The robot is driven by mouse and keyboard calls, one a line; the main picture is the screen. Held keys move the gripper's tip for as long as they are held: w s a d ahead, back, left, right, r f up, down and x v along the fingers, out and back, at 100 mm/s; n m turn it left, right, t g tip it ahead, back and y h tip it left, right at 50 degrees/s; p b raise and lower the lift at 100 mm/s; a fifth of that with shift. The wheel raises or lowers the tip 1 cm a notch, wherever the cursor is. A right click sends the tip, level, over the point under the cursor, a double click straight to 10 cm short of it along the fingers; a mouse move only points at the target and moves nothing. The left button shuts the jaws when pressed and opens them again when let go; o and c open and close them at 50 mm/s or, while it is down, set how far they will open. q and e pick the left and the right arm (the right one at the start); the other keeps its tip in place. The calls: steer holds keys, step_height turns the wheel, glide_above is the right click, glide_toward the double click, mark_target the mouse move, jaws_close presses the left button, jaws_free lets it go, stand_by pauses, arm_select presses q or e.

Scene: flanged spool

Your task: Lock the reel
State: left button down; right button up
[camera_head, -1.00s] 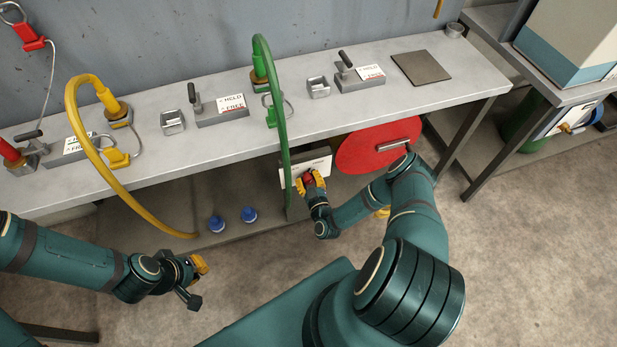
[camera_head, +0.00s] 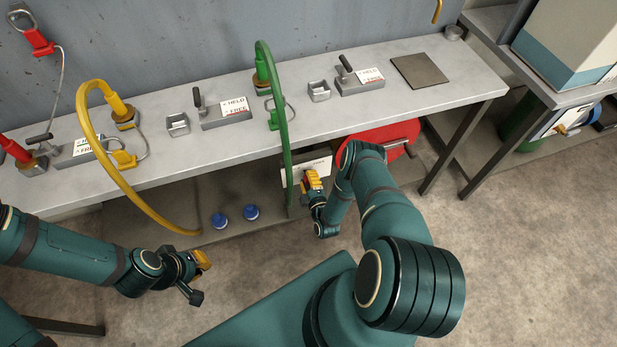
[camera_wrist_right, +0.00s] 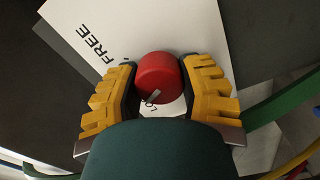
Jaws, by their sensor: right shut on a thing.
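The red reel (camera_head: 388,133) with its bar handle (camera_head: 398,145) sits under the bench, partly hidden by my right arm. Left of it is a white plate (camera_head: 318,164), lettered FREE in the right wrist view (camera_wrist_right: 100,42). A round red knob (camera_wrist_right: 158,75) stands on this plate. A pale mark on its lower edge lies by partly hidden letters that start "LO". My right gripper (camera_head: 311,179) has its yellow fingers on both sides of the knob, shut on it. My left gripper (camera_head: 198,276) hangs away from the bench at lower left; its finger gap is unclear.
A green hose (camera_head: 287,150) hangs down close left of the plate and my right gripper. A yellow hose (camera_head: 127,190) loops off the bench (camera_head: 440,96) further left. Two blue caps (camera_head: 251,212) sit on the lower shelf. Lever blocks (camera_head: 226,117) stand on the bench top.

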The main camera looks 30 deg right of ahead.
steer(key=shift+w+r+n, duration=0.1)
steer(key=shift+w+n, duration=0.05)
steer(key=shift+n, duration=0.85)
steer(key=shift+d, duration=0.1)
steer(key=o, duration=1.2)
steer(key=v, duration=0.7)
steer(key=shift+s, duration=0.35)
